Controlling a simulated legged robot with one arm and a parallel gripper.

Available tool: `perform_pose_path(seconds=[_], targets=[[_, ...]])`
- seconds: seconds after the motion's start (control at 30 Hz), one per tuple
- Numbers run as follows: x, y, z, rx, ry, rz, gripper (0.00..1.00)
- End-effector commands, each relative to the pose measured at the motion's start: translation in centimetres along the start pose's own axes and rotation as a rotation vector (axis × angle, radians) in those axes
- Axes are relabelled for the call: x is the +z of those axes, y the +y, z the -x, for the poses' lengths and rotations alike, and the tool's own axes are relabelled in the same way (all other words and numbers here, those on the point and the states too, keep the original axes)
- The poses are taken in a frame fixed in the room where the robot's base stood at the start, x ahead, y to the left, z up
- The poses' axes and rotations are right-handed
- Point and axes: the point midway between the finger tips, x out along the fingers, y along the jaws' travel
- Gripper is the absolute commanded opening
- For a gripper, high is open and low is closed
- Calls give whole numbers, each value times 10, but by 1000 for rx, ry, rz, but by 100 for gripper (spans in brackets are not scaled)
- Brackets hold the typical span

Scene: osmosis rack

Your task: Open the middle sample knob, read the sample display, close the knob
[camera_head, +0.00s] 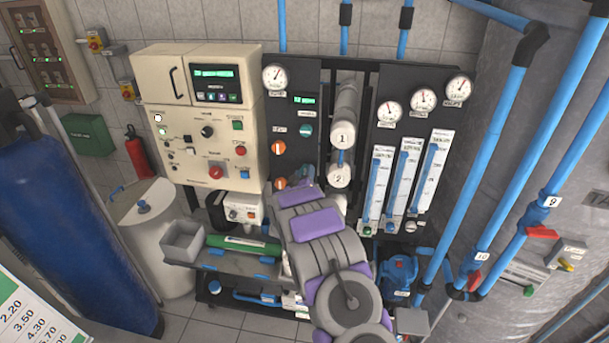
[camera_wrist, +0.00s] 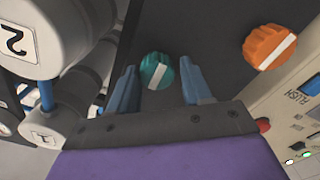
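A teal round knob (camera_wrist: 157,72) with a slanted white stripe shows in the wrist view. It sits between and just beyond the two blue-grey fingertips of my gripper (camera_wrist: 159,84), which is open with a gap on each side of the knob. In the head view my arm reaches the dark panel, and its end hides part of the lower knobs. An upper teal knob (camera_head: 306,131) stays uncovered there. The small green sample display (camera_head: 305,100) is lit on this panel above the knobs; its digits are too small to read.
Orange knobs (camera_head: 278,148) sit left of the teal ones; one (camera_wrist: 270,47) is right of my gripper in the wrist view. White cylinders (camera_head: 343,136) marked 1 and 2 stand close beside the panel. A cream control box (camera_head: 200,115) borders its left.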

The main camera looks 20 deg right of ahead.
Motion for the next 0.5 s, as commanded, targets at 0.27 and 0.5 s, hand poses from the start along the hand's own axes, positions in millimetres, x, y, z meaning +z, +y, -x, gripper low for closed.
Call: perform_pose_path(seconds=[0.27,0.5], targets=[[0,2,1,3,0,-2,65],[0,2,5,3,0,-2,65]])
